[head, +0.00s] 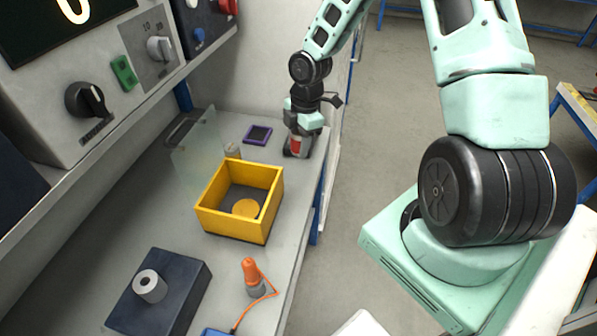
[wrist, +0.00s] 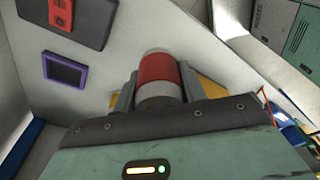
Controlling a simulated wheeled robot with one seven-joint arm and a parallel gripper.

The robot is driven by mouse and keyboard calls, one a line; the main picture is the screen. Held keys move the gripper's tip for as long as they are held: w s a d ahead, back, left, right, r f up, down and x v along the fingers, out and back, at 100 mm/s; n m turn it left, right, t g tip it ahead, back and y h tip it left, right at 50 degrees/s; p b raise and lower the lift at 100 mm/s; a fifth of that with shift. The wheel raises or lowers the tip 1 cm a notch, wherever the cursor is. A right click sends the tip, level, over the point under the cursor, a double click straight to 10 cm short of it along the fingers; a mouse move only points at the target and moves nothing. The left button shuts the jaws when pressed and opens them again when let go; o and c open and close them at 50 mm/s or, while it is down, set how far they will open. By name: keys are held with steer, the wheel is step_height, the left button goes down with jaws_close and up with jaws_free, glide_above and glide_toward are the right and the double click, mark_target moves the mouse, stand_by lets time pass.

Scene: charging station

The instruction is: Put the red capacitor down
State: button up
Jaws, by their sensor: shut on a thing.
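The red capacitor (wrist: 158,72) is a red cylinder with pale metal ends, held between the fingers of my gripper (wrist: 155,88) in the wrist view. In the head view my gripper (head: 297,150) is low over the far right end of the bench, and the red capacitor (head: 296,144) shows as a small red patch between its fingers. The gripper is shut on it. I cannot tell whether the capacitor's lower end touches the bench.
A purple-framed square (head: 258,134) lies left of my gripper. A yellow bin (head: 211,223) with a round yellow piece, a clear panel (head: 196,150) and a grey cylinder (head: 232,151) stand nearby. A dark block (head: 185,293) and an orange-capped plug (head: 250,272) are nearer. The bench edge is close on the right.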

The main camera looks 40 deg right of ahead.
mark_target(297, 177)
step_height(297, 177, down, 10)
steer(key=shift+d+r+p, duration=0.1)
steer(key=shift+r+p, duration=0.1)
steer(key=shift+p, duration=0.2)
steer(key=shift+f, duration=0.2)
steer(key=o, duration=1.1)
steer(key=r, duration=0.4)
steer(key=d+r, duration=0.1)
steer(key=r, duration=0.3)
steer(key=r+b, duration=0.1)
steer(key=r, duration=0.3)
steer(key=shift+d, duration=0.35)
steer(key=shift+s+a+r, duration=0.1)
steer(key=shift+a+r, duration=0.15)
steer(key=s+a+r+m+h, duration=0.1)
steer(key=s+a+r+m, duration=0.1)
steer(key=s+a+r, duration=0.4)
steer(key=s+a+r+m, duration=0.2)
steer(key=s+a+r, duration=0.15)
steer(key=a, duration=0.55)
steer(key=s+a+r+m+h, duration=0.1)
steer(key=s+a+r+m, duration=0.1)
steer(key=s+a+r, duration=0.4)
steer(key=s+a+m, duration=0.3)
steer(key=s+a, duration=0.1)
steer(key=s, duration=0.4)
steer(key=shift+s+a+r+y, duration=0.25)
steer(key=shift+s+y, duration=0.05)
steer(key=shift+y, duration=0.1)
